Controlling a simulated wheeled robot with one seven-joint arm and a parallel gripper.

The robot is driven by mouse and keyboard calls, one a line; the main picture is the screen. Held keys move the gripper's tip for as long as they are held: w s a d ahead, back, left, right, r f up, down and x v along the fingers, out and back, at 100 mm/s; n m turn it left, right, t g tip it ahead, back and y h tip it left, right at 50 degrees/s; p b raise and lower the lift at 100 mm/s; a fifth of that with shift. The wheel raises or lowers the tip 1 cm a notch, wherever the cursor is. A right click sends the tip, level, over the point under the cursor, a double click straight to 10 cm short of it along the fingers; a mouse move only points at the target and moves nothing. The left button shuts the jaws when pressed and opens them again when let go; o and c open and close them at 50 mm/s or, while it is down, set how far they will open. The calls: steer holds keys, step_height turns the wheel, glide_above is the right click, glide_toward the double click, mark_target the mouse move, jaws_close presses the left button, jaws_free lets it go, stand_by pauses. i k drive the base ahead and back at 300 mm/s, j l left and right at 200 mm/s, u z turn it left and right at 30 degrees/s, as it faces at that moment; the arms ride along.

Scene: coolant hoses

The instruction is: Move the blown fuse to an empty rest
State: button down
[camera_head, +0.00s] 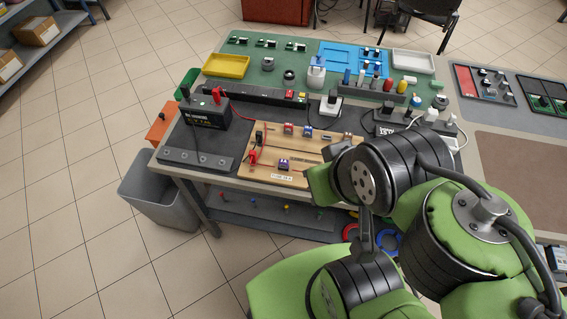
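A light wooden board (308,153) lies at the near edge of the bench. A small purple block (284,164), perhaps a fuse, sits near its middle above a printed label. I cannot tell which piece is the blown fuse or which rests are empty. A red clip (253,157) sits at the board's left side. My arm covers the board's right part, and my gripper is hidden behind the arm or out of frame.
A black battery (206,115) with red and black leads stands left of the board. Behind are a dark rail, a white bottle (316,75), a yellow tray (226,66) and a row of coloured handles. A grey bin (160,195) stands on the floor at left.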

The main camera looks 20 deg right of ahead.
mark_target(282, 163)
steer(key=l+u, duration=0.2)
steer(key=u, duration=0.3)
steer(key=l+u, duration=0.25)
steer(key=u, duration=0.2)
steer(key=l+u, duration=0.15)
steer(key=u, duration=0.35)
steer(key=k+l+u, duration=0.15)
steer(key=u, duration=0.35)
